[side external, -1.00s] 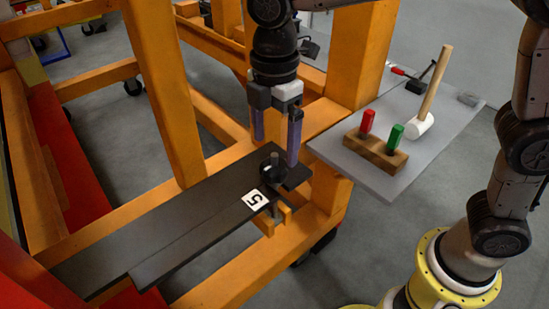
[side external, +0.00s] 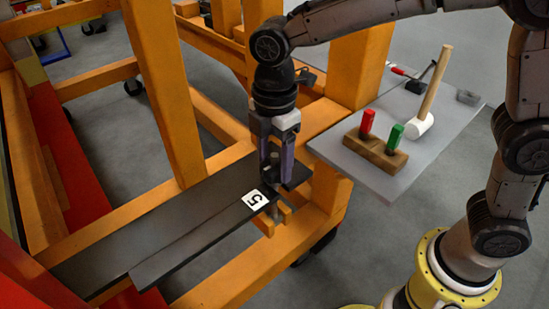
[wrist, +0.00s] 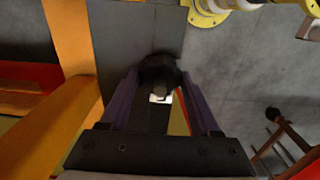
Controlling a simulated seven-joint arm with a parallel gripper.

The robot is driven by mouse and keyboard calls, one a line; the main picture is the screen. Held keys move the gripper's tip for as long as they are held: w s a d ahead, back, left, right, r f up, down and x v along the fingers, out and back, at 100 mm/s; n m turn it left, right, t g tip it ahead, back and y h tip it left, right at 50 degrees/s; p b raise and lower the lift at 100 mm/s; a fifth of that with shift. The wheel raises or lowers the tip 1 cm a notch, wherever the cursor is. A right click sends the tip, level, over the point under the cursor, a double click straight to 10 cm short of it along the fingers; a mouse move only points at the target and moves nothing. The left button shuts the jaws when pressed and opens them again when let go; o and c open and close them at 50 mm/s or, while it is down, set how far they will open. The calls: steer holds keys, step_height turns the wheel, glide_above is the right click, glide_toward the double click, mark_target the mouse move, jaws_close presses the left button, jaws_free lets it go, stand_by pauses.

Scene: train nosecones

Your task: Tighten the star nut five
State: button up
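Star nut five, a dark knob on a bolt, sits at the right end of the dark plate (side external: 205,215), beside the white label marked 5 (side external: 255,199). My gripper (side external: 277,180) points straight down over it. Its purple fingers stand on either side of the nut and largely hide it in the side external view. In the wrist view, the dark star nut (wrist: 158,72) lies between the tips of my gripper (wrist: 160,78), and the fingers appear to press on both its sides. The bolt end shows in the nut's middle. Exact contact is hard to see.
An orange frame (side external: 165,90) surrounds the plate, with an upright behind it. At right, a grey shelf (side external: 385,186) holds a wooden block (side external: 375,151) with red and green handled tools, a white-headed mallet (side external: 420,125) and a hammer. Open floor lies below.

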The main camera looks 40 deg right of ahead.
steer(key=c, duration=0.5)
steer(key=shift+c, duration=0.2)
